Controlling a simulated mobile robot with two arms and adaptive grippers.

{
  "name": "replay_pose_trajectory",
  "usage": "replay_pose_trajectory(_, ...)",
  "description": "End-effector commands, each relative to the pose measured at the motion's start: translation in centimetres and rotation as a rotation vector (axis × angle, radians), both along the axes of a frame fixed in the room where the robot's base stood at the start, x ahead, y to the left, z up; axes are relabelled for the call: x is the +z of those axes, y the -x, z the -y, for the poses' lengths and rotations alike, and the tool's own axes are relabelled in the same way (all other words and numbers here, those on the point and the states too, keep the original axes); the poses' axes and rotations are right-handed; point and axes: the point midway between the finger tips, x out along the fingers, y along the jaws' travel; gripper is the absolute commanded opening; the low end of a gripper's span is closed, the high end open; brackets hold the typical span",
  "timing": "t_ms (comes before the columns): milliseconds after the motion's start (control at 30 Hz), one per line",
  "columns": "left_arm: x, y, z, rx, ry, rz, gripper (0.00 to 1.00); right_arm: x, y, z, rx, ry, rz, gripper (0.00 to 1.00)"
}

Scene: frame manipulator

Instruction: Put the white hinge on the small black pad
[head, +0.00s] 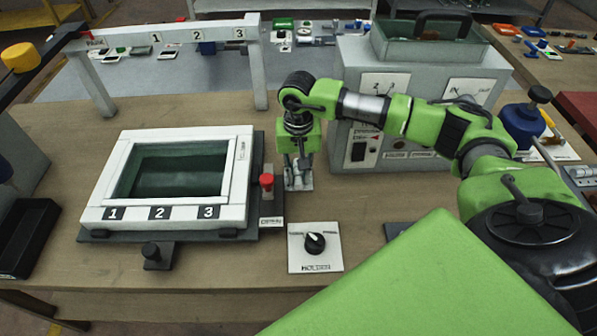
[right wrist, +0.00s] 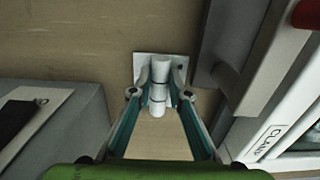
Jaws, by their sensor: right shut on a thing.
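The white hinge (right wrist: 159,72), a pale plate with a round barrel, is between the fingertips of my right gripper (right wrist: 161,90) in the right wrist view. The fingers are shut on the barrel. In the head view, my right gripper (head: 298,163) points straight down, and part of the hinge (head: 306,184) shows under it, at or just above the wooden table; I cannot tell if it touches. A small dark pad (head: 396,230) lies on the table to the right, partly hidden by my right arm. My left gripper is not in view.
A white frame (head: 243,170) on a dark base stands just left of the gripper, with a red knob (head: 267,182) at its edge. A grey control box (head: 345,95) stands behind right. A knob plate (head: 314,262) lies in front. Bare table separates the hinge and pad.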

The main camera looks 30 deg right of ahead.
Motion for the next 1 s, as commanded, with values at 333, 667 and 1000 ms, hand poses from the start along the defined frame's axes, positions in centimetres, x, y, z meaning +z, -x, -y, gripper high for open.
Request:
replay_pose_trajectory(333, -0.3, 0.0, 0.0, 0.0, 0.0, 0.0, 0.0, -0.3, 0.0, 0.0, 0.0, 0.001, -0.001, 0.24)
replay_pose_trajectory(667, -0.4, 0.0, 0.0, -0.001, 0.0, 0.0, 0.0, 0.7, -0.1, 0.0, 0.0, 0.002, 0.003, 0.24)
replay_pose_trajectory(1000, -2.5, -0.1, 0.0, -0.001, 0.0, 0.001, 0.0, 7.9, -0.1, 0.0, 0.0, -0.001, 0.006, 0.24)
